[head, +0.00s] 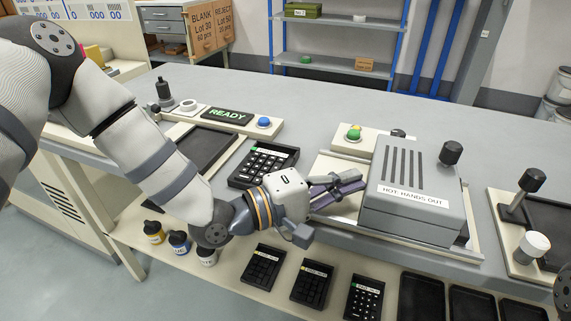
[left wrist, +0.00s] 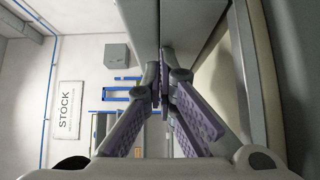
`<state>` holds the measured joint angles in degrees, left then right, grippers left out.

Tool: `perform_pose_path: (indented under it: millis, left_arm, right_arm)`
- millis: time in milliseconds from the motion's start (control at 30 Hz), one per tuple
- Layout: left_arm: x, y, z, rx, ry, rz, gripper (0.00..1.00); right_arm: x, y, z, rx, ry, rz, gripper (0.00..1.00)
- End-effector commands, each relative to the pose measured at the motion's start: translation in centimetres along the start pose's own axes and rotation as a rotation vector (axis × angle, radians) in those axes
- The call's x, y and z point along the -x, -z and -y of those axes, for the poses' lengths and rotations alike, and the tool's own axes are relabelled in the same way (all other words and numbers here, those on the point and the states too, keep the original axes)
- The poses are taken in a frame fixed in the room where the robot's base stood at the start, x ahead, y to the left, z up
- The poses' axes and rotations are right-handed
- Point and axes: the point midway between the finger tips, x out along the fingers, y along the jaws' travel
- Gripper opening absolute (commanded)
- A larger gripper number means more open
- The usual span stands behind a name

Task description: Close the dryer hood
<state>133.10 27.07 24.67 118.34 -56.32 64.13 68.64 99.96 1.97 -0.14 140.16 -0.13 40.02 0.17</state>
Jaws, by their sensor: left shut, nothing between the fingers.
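The dryer hood (head: 405,212) is a grey box with dark slots on top and a label reading HOT HANDS OUT. It sits over the right part of a cream base (head: 322,166), whose left part is uncovered. A black knob (head: 451,152) stands at the hood's right side. My left gripper (head: 352,181) is shut and empty, with its purple-padded fingers at the hood's left side. In the left wrist view the shut fingertips (left wrist: 164,85) are close to a grey surface, likely the hood (left wrist: 190,25); I cannot tell whether they touch.
A black keypad (head: 263,164) lies left of the base, below a READY panel (head: 227,115). A station with a black lever (head: 529,180) is at right. More keypads (head: 313,284) and black trays lie on the lower shelf.

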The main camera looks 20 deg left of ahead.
Motion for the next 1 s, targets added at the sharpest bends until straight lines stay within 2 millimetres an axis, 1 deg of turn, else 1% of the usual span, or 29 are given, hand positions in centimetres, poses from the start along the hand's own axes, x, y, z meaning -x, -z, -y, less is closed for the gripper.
perform_pose_path:
  millis: [33, 100, 300, 500, 1000]
  left_arm:
    - [-0.7, -0.9, 0.1, 0.002, 0.002, 0.005, 0.0]
    - [-1.6, -1.7, 0.1, 0.001, 0.001, 0.003, 0.0]
    - [-3.2, -3.2, 0.1, 0.0, 0.0, 0.002, 0.0]
    - [-3.6, -3.6, 0.0, -0.001, -0.001, 0.001, 0.0]
    - [-3.8, -3.8, -0.1, -0.001, -0.003, 0.003, 0.0]
  right_arm:
    - [-0.1, 0.0, 0.0, 0.0, 0.0, 0.002, 0.4]
    - [-0.1, -0.1, 0.0, 0.0, 0.0, 0.003, 0.4]
    - [-0.2, -0.1, 0.0, 0.0, 0.0, 0.005, 0.4]
    - [-0.2, -0.1, 0.0, 0.0, 0.0, 0.005, 0.4]
    - [-0.2, -0.1, 0.0, 0.0, 0.0, 0.004, 0.4]
